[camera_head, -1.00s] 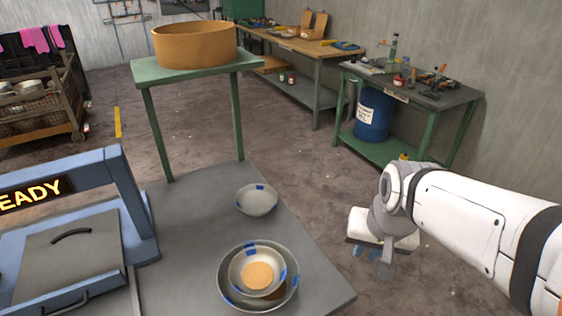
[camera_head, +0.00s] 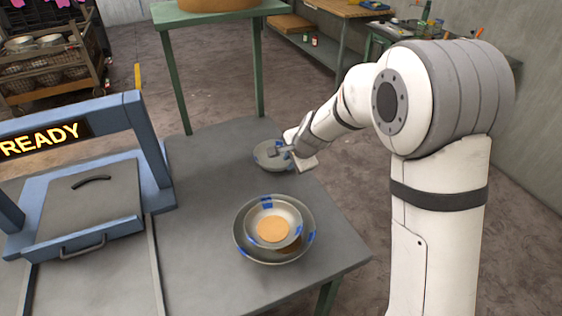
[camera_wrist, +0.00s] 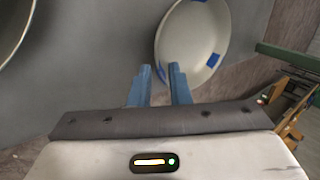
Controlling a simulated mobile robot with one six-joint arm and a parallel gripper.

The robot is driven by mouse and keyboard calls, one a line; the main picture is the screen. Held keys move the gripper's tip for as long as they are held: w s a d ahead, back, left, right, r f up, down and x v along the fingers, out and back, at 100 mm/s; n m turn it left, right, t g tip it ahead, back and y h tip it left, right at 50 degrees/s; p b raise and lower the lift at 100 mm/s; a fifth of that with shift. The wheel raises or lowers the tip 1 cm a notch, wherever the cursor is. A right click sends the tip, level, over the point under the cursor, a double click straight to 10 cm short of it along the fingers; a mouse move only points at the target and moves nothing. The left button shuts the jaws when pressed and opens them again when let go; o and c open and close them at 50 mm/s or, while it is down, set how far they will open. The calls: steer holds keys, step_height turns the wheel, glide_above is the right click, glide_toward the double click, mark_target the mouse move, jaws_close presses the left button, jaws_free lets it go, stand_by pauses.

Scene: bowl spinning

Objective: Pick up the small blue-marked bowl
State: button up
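A small grey bowl with blue marks (camera_head: 266,162) stands upright and alone near the back right edge of the grey table (camera_head: 200,170). My gripper (camera_head: 281,151) is over its right side in the head view. In the wrist view, the bowl (camera_wrist: 198,35) lies just beyond the fingers, and its near rim is by the fingertips (camera_wrist: 159,72). The two blue fingers are apart with a narrow empty gap. I cannot tell whether they touch the rim. Another small blue-marked bowl (camera_head: 292,215), holding an orange disc (camera_head: 273,229), sits inside a larger blue-marked bowl (camera_head: 244,240).
A blue-framed machine with a READY sign (camera_head: 45,138) stands at the left of the table. A green stand (camera_head: 218,17) with a brown round tub (camera_head: 215,4) is behind it. Workbenches stand along the back wall.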

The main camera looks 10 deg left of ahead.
steer(key=x, duration=0.5)
steer(key=shift+s+a+f+b, duration=0.15)
steer(key=shift+a+b, duration=0.1)
steer(key=shift+b, duration=0.1)
steer(key=shift+c, duration=0.3)
jaws_close()
